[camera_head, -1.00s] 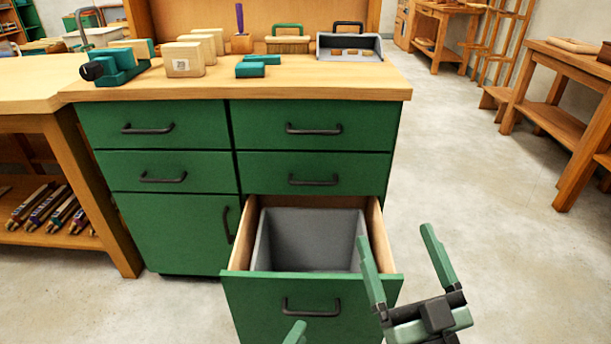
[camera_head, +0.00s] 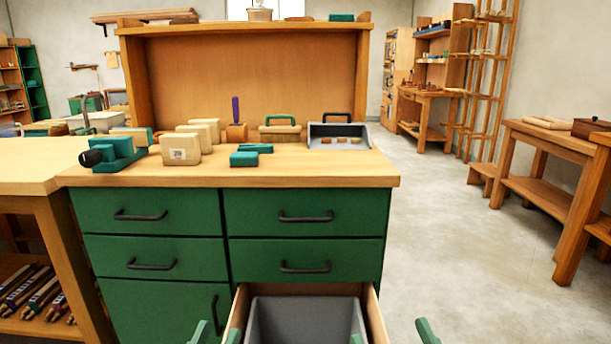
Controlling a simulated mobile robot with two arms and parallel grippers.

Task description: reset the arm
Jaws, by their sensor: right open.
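My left gripper (camera_head: 217,335) shows only as two green fingertips at the bottom edge, in front of the left side of the open drawer. The tips stand apart with nothing visible between them. My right gripper (camera_head: 393,335) also shows only its green fingertips at the bottom edge, one before the drawer's right part and one to the right of it. They are wide apart and empty. Both arms and the rest of both grippers are below the picture.
A green cabinet (camera_head: 305,250) stands ahead, its lower right drawer (camera_head: 372,312) pulled out with a grey bin (camera_head: 305,318) inside. Its wooden top (camera_head: 300,172) carries blocks, a teal vise (camera_head: 115,155) and a grey tray (camera_head: 340,142). Floor (camera_head: 455,240) to the right is clear.

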